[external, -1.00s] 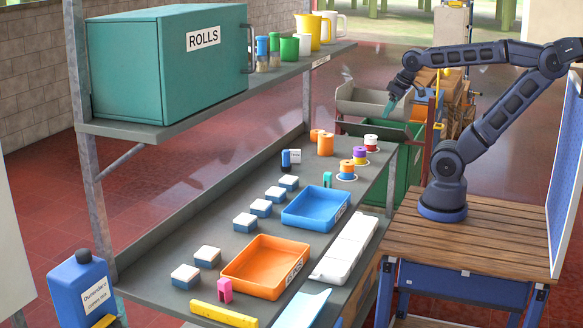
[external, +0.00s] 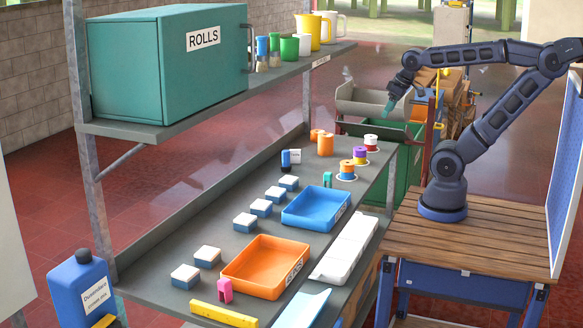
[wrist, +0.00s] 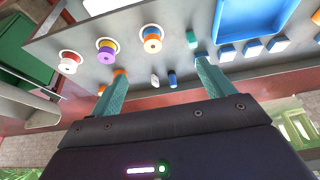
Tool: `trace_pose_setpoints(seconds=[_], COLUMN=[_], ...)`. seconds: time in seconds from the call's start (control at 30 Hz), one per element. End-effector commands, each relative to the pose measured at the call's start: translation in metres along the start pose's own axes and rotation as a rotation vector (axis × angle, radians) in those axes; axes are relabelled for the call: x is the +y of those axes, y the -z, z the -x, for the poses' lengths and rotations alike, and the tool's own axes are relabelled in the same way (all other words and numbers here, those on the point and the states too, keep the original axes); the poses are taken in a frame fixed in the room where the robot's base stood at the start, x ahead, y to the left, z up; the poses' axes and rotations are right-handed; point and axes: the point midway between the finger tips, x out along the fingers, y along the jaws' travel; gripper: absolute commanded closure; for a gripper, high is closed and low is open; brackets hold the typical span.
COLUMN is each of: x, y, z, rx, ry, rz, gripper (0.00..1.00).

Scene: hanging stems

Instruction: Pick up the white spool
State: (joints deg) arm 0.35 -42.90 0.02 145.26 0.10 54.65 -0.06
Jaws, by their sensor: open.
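The spool with a white top and a red band (external: 371,139) stands upright on a pale disc at the far right end of the grey bench. In the wrist view this white and red spool (wrist: 70,61) is at the left, outside the span of my fingers. My gripper (external: 390,106) is open and empty, in the air beyond and above the spool in the external view. In the wrist view its two teal fingers (wrist: 161,66) stand wide apart with nothing between them but small items on the bench further off.
Orange cylinders (external: 325,144) are left of the white spool. Blue tray (external: 301,223) and orange tray (external: 250,289) lie nearer. A green bin (external: 407,180) is beside the bench end.

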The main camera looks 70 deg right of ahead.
Motion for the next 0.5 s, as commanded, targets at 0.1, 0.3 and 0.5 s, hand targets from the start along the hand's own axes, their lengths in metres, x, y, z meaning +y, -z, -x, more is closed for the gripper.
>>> trace_pose_setpoints(seconds=[0.1, 0.3, 0.5], x=[0.010, 0.050, 0.102], y=[0.012, 0.047, 0.075], z=[-0.007, -0.034, -0.065], rx=[-0.004, -0.009, -0.009], ry=[-0.002, -0.017, -0.049], rz=[-0.038, -0.165, -0.303], gripper=[0.19, 0.19, 0.19])
